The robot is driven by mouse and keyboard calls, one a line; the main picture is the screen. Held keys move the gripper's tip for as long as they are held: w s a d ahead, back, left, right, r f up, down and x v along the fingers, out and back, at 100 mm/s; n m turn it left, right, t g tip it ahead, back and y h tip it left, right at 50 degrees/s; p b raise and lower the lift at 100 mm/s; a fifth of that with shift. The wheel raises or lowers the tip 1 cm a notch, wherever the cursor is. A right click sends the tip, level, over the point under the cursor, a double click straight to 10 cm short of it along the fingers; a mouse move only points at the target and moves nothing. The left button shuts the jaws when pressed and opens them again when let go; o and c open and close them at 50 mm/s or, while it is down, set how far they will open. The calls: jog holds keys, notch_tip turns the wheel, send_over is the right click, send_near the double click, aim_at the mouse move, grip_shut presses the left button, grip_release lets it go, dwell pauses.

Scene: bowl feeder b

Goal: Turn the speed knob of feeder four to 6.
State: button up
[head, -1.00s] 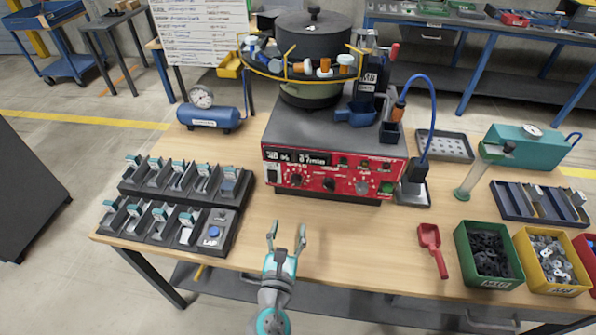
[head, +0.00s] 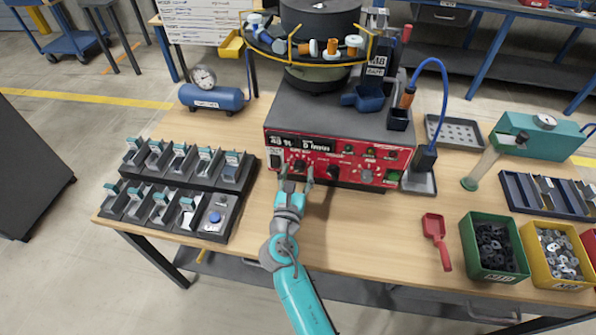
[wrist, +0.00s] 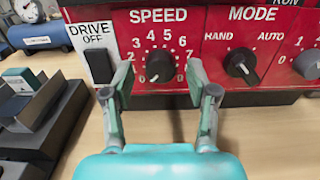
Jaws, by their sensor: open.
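The red control panel (head: 345,150) is on the front of the feeder. Its black speed knob (wrist: 160,65) shows in the wrist view below the word SPEED, inside a number scale. A white mark on the knob points down and slightly left, near the low end of the scale; the 6 is at its upper right. My gripper (head: 297,176) is open in front of the panel. In the wrist view its two fingers stand left and right of the knob, with visible gaps on both sides. Whether the tips reach the knob's depth I cannot tell.
The DRIVE OFF switch (wrist: 99,67) is close to the left finger. The mode knob (wrist: 240,65) is right of the right finger. Black slotted racks (head: 190,190) stand left of my arm. A red scoop (head: 437,240) lies to the right on the table (head: 375,235).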

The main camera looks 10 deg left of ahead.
jog(key=shift+w, duration=0.4)
jog(key=shift+c, duration=0.2)
grip_shut()
